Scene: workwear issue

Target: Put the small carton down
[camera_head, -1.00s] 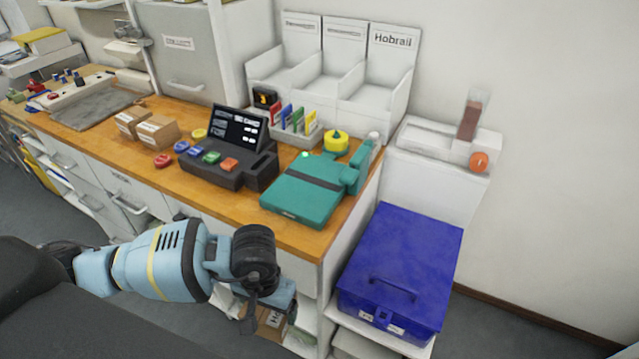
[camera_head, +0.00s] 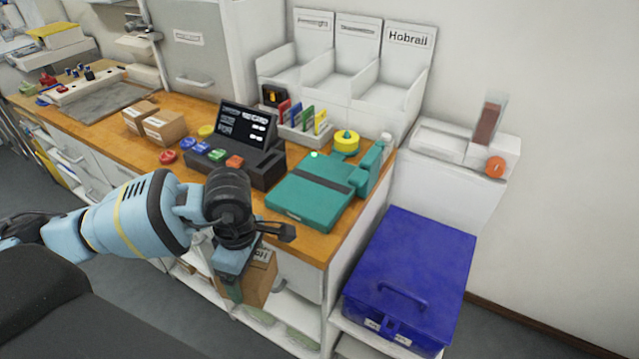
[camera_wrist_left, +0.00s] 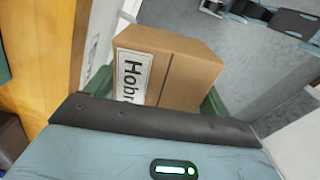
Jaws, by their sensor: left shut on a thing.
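The small carton (camera_head: 259,279) is a brown cardboard box with a white label. My left gripper (camera_head: 236,284) is shut on it and holds it in front of the wooden counter (camera_head: 325,246), near the counter's front edge. In the left wrist view the carton (camera_wrist_left: 185,75) sits between green finger pads, with its label reading "Hob..." on the left side. The gripper's body hides part of the carton in the head view. My right gripper is not in view.
Two cartons (camera_head: 165,127) stand further left on the counter. A blue box (camera_head: 414,265) stands right of the counter. Open shelves lie below the counter.

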